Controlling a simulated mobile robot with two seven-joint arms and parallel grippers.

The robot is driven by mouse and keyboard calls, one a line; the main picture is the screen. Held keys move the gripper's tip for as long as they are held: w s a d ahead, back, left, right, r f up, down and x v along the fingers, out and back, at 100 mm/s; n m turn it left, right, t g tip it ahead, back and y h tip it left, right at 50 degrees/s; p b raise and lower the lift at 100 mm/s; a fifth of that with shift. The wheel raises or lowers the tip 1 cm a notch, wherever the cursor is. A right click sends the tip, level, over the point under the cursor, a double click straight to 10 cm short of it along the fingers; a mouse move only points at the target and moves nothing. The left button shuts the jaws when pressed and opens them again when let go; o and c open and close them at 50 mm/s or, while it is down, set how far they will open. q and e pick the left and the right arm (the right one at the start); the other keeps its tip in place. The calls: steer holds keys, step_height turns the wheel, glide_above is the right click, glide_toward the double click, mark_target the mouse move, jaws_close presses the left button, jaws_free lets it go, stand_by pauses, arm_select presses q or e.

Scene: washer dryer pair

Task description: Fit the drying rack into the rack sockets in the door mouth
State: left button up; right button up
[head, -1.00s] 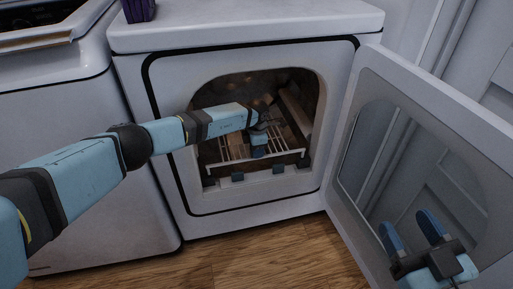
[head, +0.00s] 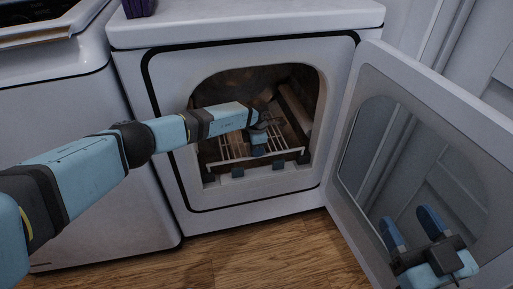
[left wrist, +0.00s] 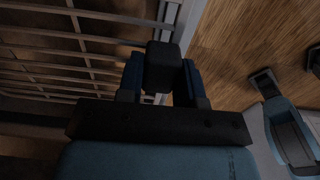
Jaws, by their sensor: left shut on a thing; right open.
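The drying rack (head: 235,147) is a pale wire grid inside the dryer's door mouth (head: 212,92). My left gripper (head: 257,145) reaches in from the left and is shut on the dark grip block (left wrist: 163,66) at the rack's front. The rack's wires (left wrist: 75,45) run across the left of the left wrist view. Two dark blue rack sockets, left (head: 237,171) and right (head: 278,165), sit on the lower lip of the mouth. The rack's front bar is just above and behind them; contact cannot be told. My right gripper (head: 411,230) is open and empty before the door.
The dryer door (head: 352,130) is swung open to the right. A white washer (head: 80,150) stands at the left. A purple container (head: 138,8) stands on the dryer top. The wooden floor (head: 270,255) in front is clear.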

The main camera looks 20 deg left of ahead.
arm_select(q)
steer(key=shift+f, duration=0.8)
arm_select(e)
steer(key=shift+f, duration=0.1)
arm_select(q)
steer(key=shift+f, duration=0.15)
steer(key=shift+f, duration=0.35)
steer(key=o, duration=1)
steer(key=shift+f, duration=0.1)
step_height(320, 180, up, 4)
steer(key=shift+r+p, duration=0.1)
steer(key=shift+p, duration=1.1)
step_height(320, 180, up, 2)
steer(key=shift+r+p, duration=0.2)
steer(key=shift+p, duration=0.4)
steer(key=shift+r, duration=0.55)
arm_select(e)
steer(key=s+m, duration=0.1)
steer(key=a+m+g, duration=0.1)
steer(key=shift+s+a+f+m+h, duration=0.1)
steer(key=shift+s+f+m+h, duration=0.1)
steer(key=shift+s+m+h, duration=0.2)
